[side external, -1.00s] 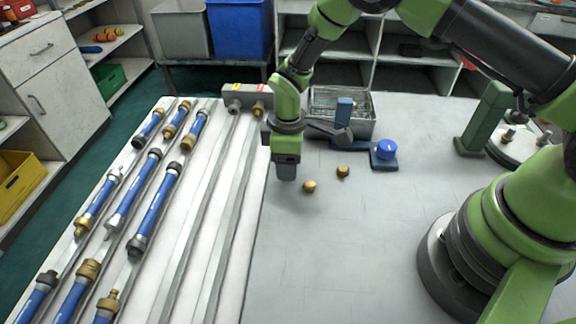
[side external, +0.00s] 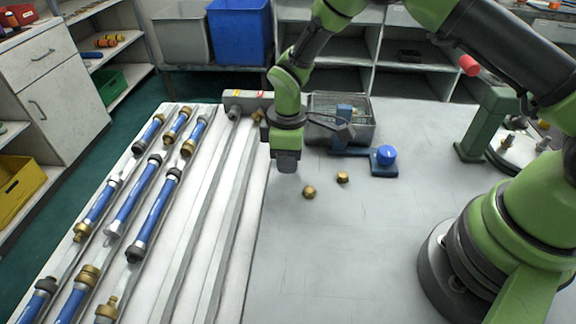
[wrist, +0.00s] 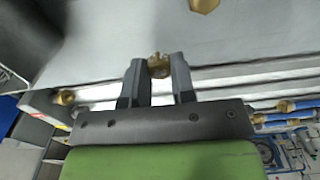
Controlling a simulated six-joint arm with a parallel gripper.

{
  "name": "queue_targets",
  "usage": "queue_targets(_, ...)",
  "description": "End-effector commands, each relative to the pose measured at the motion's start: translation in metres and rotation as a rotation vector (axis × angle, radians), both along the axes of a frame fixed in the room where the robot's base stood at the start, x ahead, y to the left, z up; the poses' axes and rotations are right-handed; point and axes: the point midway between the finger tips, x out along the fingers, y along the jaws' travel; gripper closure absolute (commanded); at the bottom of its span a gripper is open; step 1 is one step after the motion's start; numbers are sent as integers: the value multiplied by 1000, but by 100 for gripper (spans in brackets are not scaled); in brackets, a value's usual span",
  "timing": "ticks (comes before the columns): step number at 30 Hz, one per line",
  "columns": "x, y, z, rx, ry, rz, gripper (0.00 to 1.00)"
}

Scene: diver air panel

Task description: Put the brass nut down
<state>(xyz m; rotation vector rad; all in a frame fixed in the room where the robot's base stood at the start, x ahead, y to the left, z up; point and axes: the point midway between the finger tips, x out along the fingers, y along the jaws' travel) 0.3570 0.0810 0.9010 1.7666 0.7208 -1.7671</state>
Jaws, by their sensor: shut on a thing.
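My gripper (side external: 286,166) points down above the table, at the right border of the ribbed white rack. In the wrist view my gripper (wrist: 158,68) is shut on a small brass nut (wrist: 158,66), held between the two fingertips. The held nut is hidden in the side external view. Two other brass nuts lie on the grey table to the right of my gripper, a nearer one (side external: 309,192) and a farther one (side external: 342,177). One loose brass nut also shows at the top of the wrist view (wrist: 204,4).
Several blue cylinders (side external: 133,208) with brass or dark ends lie in the rack channels at left. A wire basket (side external: 358,128) and a blue knob on a base (side external: 385,156) stand behind the loose nuts. The table front (side external: 340,265) is clear.

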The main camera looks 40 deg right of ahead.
Motion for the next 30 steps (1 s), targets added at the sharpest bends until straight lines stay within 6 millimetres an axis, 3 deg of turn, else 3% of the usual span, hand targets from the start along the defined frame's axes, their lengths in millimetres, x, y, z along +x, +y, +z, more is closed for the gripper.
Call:
queue_targets(6, 1, 0, 48, 1, -6, 1, 99)
queue_targets(11, 5, -5, 71, 1, -5, -17, 99)
queue_targets(14, 19, -25, 83, -2, -5, -79, 99)
queue_targets(19, 47, -84, 107, -6, -4, -261, 99)
queue_targets(24, 59, -138, 129, -4, -4, -425, 99)
queue_targets(27, 60, -157, 137, -2, -4, -486, 99)
queue_targets(30, 60, -166, 132, -1, 1, -513, 99)
